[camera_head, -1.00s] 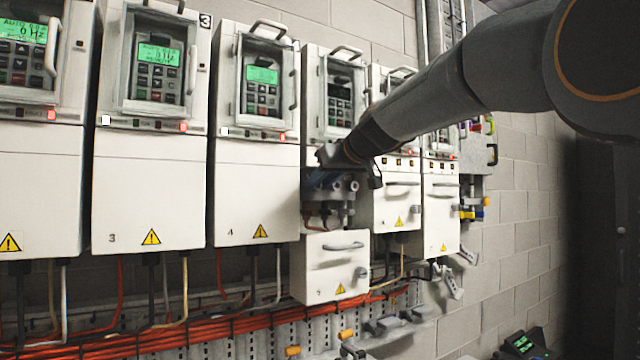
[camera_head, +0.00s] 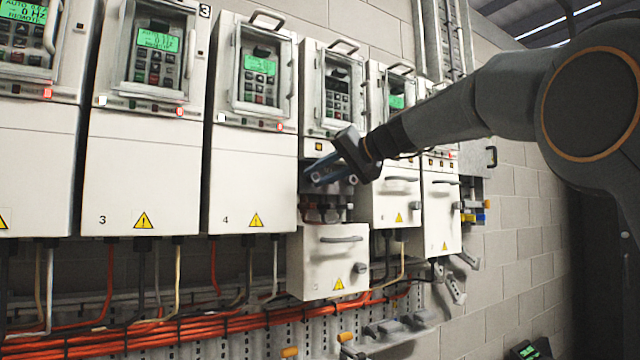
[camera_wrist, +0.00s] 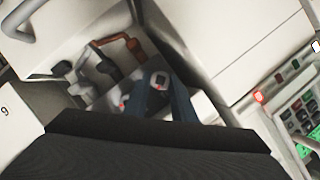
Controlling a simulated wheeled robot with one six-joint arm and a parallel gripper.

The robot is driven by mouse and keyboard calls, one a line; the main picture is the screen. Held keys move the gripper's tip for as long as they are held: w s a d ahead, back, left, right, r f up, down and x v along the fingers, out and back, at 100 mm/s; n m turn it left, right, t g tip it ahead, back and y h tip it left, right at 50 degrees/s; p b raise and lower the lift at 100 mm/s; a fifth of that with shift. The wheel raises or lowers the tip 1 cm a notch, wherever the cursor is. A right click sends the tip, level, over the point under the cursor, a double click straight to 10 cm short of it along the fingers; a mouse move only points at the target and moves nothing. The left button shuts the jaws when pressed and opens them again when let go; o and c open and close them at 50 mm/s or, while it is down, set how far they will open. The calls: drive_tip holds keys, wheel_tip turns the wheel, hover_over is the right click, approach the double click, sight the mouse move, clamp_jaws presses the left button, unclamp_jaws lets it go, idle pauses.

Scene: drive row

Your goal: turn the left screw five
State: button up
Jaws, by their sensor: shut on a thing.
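Drive five (camera_head: 322,103) is the fourth drive from the left in the head view. Its lower cover (camera_head: 328,262) hangs below an open terminal bay (camera_head: 325,212). My gripper (camera_head: 311,178) is at the left side of this bay, its blue fingers pointing into it. In the wrist view, my gripper (camera_wrist: 161,86) is shut on the left screw (camera_wrist: 158,77), whose grey end with a dark square shows between the fingertips. The right screw (camera_head: 352,180) shows beside my gripper. Fingers and wrist hide much of the other terminals.
Drive four (camera_head: 251,170) stands close on the left and another closed drive (camera_head: 396,210) close on the right. Orange cables (camera_head: 190,330) run below. Copper-coloured lugs (camera_wrist: 134,46) lie beside the screws. The bare block wall (camera_head: 520,230) at the right is free.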

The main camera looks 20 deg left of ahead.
drive_tip(key=m+b, duration=0.1)
drive_tip(key=m+y+b, duration=0.1)
drive_tip(key=shift+w+d+f+m+g+b, duration=0.1)
drive_tip(key=shift+w+f+m+g+b, duration=0.05)
drive_tip(key=shift+f+m+g+b, duration=0.2)
drive_tip(key=m+y+b, duration=0.2)
drive_tip(key=m+b, duration=0.1)
drive_tip(key=shift+f, duration=0.15)
drive_tip(key=m+t+y+b, duration=0.1)
drive_tip(key=m+b, duration=0.3)
drive_tip(key=shift+m, duration=0.25)
drive_tip(key=shift+y, duration=0.3)
drive_tip(key=o, duration=1.1)
drive_tip(key=shift+c, duration=0.2)
